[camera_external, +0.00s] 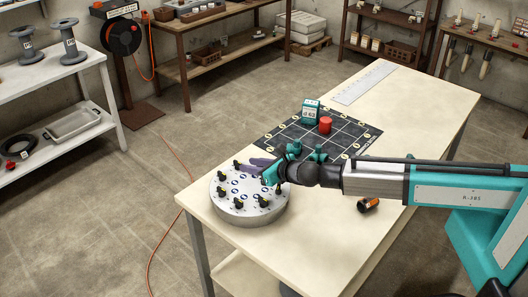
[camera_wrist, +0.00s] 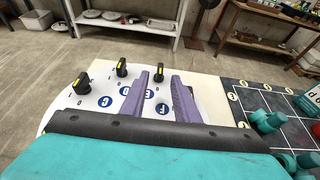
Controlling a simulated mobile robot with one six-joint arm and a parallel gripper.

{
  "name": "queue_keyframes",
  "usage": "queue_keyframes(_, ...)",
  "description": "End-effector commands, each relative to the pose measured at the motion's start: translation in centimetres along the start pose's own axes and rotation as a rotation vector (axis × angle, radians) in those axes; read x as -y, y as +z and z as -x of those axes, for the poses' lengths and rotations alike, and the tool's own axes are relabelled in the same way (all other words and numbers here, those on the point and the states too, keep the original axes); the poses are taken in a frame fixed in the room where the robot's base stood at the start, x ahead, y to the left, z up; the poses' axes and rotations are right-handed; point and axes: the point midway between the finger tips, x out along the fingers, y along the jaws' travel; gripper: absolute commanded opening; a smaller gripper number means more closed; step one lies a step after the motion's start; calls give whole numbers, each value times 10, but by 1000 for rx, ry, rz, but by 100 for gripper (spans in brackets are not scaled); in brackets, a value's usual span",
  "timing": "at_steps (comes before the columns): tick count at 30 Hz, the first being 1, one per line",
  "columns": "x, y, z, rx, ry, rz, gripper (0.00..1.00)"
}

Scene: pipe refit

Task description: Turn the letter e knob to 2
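A round white dial panel (camera_external: 236,222) stands on the near left end of the table, with several black knobs with yellow marks around its rim and blue round letter labels inside. In the wrist view the panel (camera_wrist: 95,122) shows one knob (camera_wrist: 82,84) at left, a second knob (camera_wrist: 122,68) right of it, and a third (camera_wrist: 159,72) by the left fingertip. The labels are tilted and small; I cannot tell surely which knob is letter e. My gripper (camera_wrist: 167,78) has its purple fingers apart over the panel with a clear gap between them. It also shows in the external view (camera_external: 262,166).
Right of the panel lies a black gridded mat (camera_external: 345,141) bearing a red cylinder (camera_external: 325,125) and a teal-white box (camera_external: 310,111). An orange-black cylinder (camera_external: 368,205) lies near my arm. A long white ruler (camera_external: 365,82) lies at the far end. The table's (camera_external: 420,98) far right is clear.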

Motion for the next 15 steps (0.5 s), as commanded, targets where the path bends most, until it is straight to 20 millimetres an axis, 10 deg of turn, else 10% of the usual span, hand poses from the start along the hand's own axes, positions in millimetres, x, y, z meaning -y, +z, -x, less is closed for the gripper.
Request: queue_keyframes(15,0,1,-44,0,-1,0,28)
